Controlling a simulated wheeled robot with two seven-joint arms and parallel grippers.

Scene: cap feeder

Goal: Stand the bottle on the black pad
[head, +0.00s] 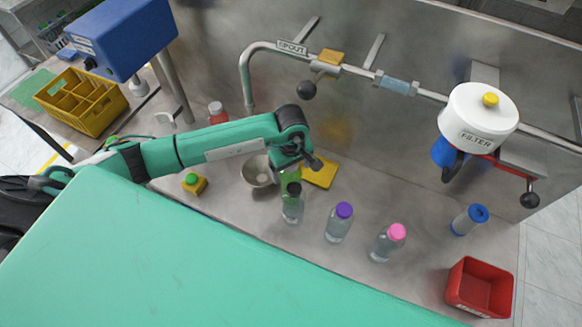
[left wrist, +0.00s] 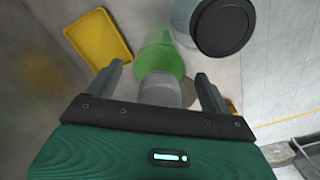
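A green see-through bottle (head: 289,178) stands on the grey counter, partly hidden by my left gripper (head: 306,161) and a black-capped bottle (head: 292,208). In the left wrist view the green bottle (left wrist: 160,54) points away, its grey near end (left wrist: 160,91) between the fingers. My left gripper (left wrist: 155,88) is open, with a gap visible on each side of that grey end. The black-capped bottle (left wrist: 225,26) is close by at the upper right. I cannot make out a black pad in either view. My right gripper is not in view.
A grey bowl (head: 257,173) and a yellow tray (head: 320,170) flank the green bottle. Purple-capped (head: 339,224) and pink-capped (head: 387,243) bottles stand to the right, with a blue-ended bottle (head: 468,220) and red bin (head: 480,288) beyond. A spout pipe (head: 246,75) hangs behind.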

